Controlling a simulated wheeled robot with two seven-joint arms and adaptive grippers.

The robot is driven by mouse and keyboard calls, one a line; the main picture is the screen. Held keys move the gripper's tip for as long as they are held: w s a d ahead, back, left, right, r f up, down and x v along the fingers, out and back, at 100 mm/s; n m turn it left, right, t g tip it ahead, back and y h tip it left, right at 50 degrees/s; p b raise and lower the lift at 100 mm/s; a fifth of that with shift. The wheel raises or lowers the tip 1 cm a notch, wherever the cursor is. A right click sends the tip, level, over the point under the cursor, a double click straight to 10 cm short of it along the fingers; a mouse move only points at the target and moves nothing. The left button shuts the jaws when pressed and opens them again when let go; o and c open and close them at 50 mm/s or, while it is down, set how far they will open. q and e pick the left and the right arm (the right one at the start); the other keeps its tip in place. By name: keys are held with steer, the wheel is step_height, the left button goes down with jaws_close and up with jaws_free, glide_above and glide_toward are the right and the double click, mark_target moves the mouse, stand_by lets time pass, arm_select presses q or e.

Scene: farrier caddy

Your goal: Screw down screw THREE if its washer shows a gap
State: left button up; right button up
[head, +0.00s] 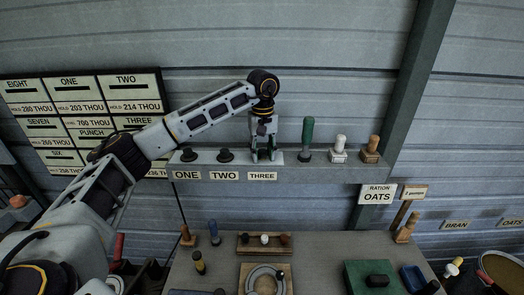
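A ledge on the wall (330,172) carries dark screws above labels. Screw ONE (188,155) stands at the left above the label ONE (186,175). Screw TWO (225,155) stands above the label TWO (224,175). My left gripper (264,156) points down onto the ledge above the label THREE (262,176). Its two fingers are a little apart and stand at the place of screw THREE. The fingers cover that screw and its washer, so I cannot see a gap or whether they grip it. My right gripper is out of view.
A green-handled tool (307,138), a white-topped peg (339,147) and a wooden-topped peg (372,148) stand right of my gripper on the ledge. The bench (328,250) below holds a horseshoe (266,279) and a green block (358,270). A sign board (83,108) hangs at left.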

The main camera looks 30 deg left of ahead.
arm_select(q)
jaws_close()
steer(key=shift+m, duration=2)
